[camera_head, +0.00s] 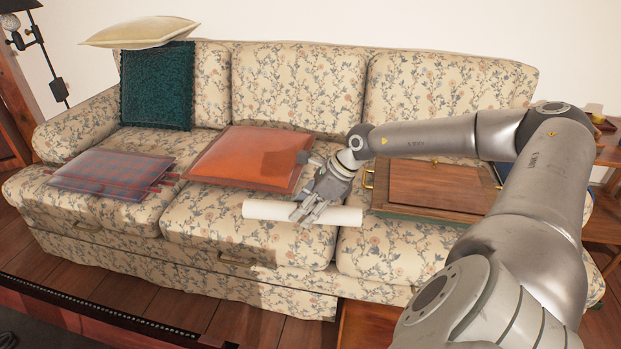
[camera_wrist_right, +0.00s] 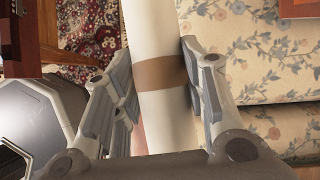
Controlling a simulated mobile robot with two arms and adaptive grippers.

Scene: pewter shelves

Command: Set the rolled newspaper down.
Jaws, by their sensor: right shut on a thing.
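The rolled newspaper is a white roll (camera_head: 339,216) with a brown band. In the head view it lies level across my right gripper (camera_head: 312,207), over the front of the sofa's middle seat. In the right wrist view the roll (camera_wrist_right: 154,35) runs between the two fingers of my right gripper (camera_wrist_right: 160,95), which are shut on it near the brown band. Whether the roll touches the seat cushion is hard to tell. My left gripper is not in view.
The floral sofa (camera_head: 300,85) holds an orange cushion (camera_head: 250,157), a plaid cushion (camera_head: 112,173), a teal cushion (camera_head: 156,85) with a cream cushion (camera_head: 140,32) on top, and a wooden case (camera_head: 430,188) right of the gripper. Some seat front is bare.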

